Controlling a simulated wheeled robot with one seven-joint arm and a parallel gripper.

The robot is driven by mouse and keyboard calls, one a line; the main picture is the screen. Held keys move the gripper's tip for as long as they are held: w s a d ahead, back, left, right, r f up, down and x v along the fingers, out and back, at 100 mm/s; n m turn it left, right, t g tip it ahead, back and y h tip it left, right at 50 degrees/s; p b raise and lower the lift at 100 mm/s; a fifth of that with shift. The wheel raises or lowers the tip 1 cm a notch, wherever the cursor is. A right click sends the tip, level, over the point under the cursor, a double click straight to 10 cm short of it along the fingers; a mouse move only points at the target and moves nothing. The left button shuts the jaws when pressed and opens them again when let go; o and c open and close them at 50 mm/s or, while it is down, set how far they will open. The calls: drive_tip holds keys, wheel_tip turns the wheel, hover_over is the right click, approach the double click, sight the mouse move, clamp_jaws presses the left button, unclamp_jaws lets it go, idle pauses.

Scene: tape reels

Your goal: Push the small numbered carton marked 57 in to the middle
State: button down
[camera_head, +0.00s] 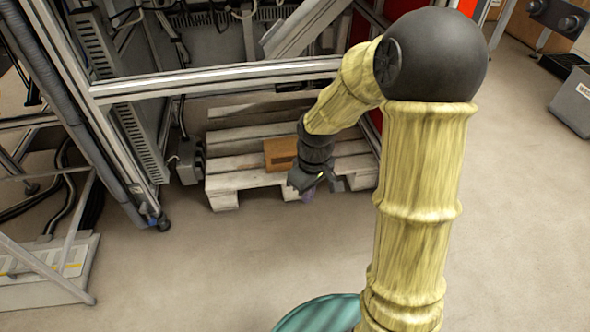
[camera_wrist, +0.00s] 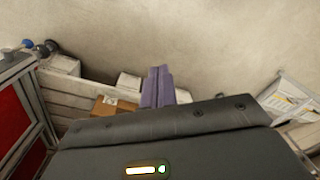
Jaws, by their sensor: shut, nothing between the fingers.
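A small brown carton (camera_head: 281,153) sits on the slats of a pale wooden pallet (camera_head: 243,180), near the pallet's front edge. I cannot read a number on it. In the wrist view the carton (camera_wrist: 112,105) shows left of my fingers, with a pale patch on it and its lower part hidden by my gripper's body. My gripper (camera_head: 308,193) hangs in front of the pallet, just right of the carton and nearer the camera. In the wrist view my purple fingers (camera_wrist: 158,88) are together with nothing between them. They look apart from the carton.
A metal frame with a crossbar (camera_head: 215,78) stands over the pallet's back. A grey box with cables (camera_head: 187,160) is left of the pallet. A red panel (camera_wrist: 20,112) shows in the wrist view. The floor (camera_head: 250,255) in front is clear.

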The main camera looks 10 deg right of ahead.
drive_tip(key=s+d+r+m+t+p, duration=0.2)
drive_tip(key=s+r+m+p, duration=0.5)
drive_tip(key=r, duration=0.3)
wheel_tip(320, 180, up, 18)
drive_tip(key=s+p, duration=0.2)
drive_tip(key=p, duration=1.4)
drive_tip(key=shift+s+d+h+p, duration=0.25)
drive_tip(key=shift+d+h+p, duration=0.05)
drive_tip(key=shift+p, duration=0.1)
